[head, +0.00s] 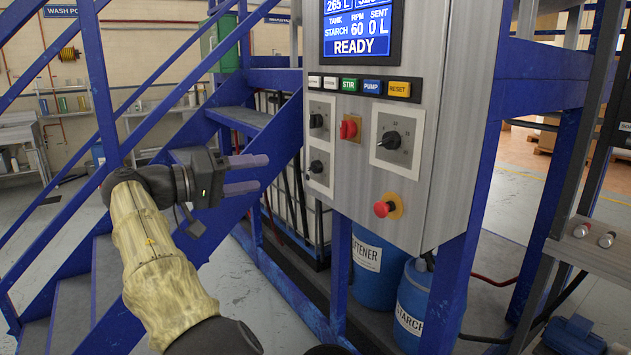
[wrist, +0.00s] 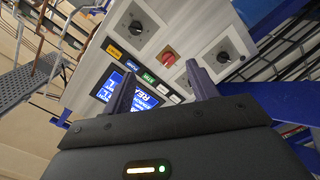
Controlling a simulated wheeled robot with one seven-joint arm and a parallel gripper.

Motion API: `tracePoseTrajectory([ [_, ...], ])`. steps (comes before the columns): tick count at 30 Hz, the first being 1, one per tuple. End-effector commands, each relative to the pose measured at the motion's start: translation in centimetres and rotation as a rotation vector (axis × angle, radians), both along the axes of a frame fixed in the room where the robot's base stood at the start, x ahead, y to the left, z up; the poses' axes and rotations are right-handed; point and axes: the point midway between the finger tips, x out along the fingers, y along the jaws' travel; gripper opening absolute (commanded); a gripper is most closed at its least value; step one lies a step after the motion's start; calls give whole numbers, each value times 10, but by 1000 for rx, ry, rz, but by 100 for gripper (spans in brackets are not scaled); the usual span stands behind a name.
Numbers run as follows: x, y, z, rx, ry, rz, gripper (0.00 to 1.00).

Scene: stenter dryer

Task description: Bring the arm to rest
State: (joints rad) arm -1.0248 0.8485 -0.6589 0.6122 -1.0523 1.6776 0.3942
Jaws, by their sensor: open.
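My gripper (head: 245,174) is at the left of the control panel (head: 278,215) in the head view, on my arm with its pale yellow sleeve. Its two fingers point right, toward the panel, and stand apart with nothing between them. In the wrist view, my gripper (wrist: 162,92) is also open and empty, with the panel (wrist: 85,75) beyond the fingertips. No contact with the panel shows. The panel's screen (head: 361,30) reads READY.
The panel carries a red switch (head: 349,128), dark knobs (head: 391,140) and a red mushroom button (head: 384,208). Blue stairs and rails (head: 238,118) stand close behind my gripper. Blue drums (head: 375,268) stand below the panel. Open floor (head: 240,300) lies in front of the stairs.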

Motion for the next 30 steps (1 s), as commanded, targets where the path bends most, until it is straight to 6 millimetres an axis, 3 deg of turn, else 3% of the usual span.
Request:
tracePoseTrajectory([
  [8,42,-66,-41,68,203,5,59],
  [12,60,-116,-81,150,353,22,59],
  [16,64,-162,-126,259,490,51,59],
  [23,38,-221,-202,483,667,112,59],
  [30,-18,-257,-266,733,757,168,59],
])
